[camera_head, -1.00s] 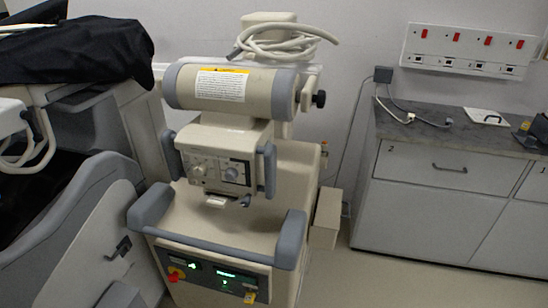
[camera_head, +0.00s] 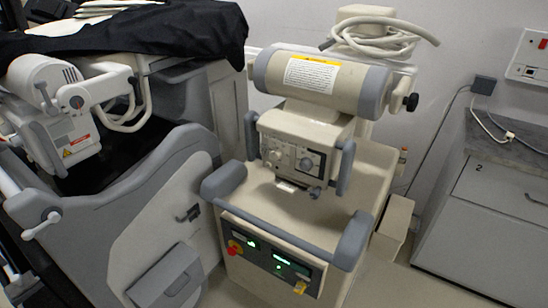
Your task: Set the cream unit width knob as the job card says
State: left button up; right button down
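The cream unit (camera_head: 267,208) stands upright in the middle, with grey bumpers and handles. Its control head (camera_head: 293,152) carries a small panel with several knobs. A larger dark knob (camera_head: 306,163) sits on the right of this panel, and smaller pale knobs (camera_head: 275,155) sit to its left. The markings are too small to read, so I cannot tell which is the width knob or where it points. I cannot make out a job card. Neither of my grippers is in view.
A grey-white cart (camera_head: 175,190) under a black cover (camera_head: 190,32) stands close on the left, with a jointed white device (camera_head: 62,110) in it. White papers (camera_head: 110,6) lie on the cover. A cabinet (camera_head: 480,225) stands at right. Coiled hose (camera_head: 375,35) tops the unit.

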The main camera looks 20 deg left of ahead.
aim_at(276, 153)
jog(key=z, duration=1.6)
jog(key=u, duration=1.6)
jog(key=j+u, duration=0.1)
jog(key=j, duration=0.3)
jog(key=i+j+u, duration=0.1)
jog(key=j, duration=0.3)
jog(key=i+j+u, duration=0.15)
jog(key=j, duration=0.3)
jog(key=j+u, duration=0.1)
jog(key=j, duration=0.3)
jog(key=i+j+u, duration=0.1)
jog(key=j, duration=0.25)
jog(key=i, duration=0.05)
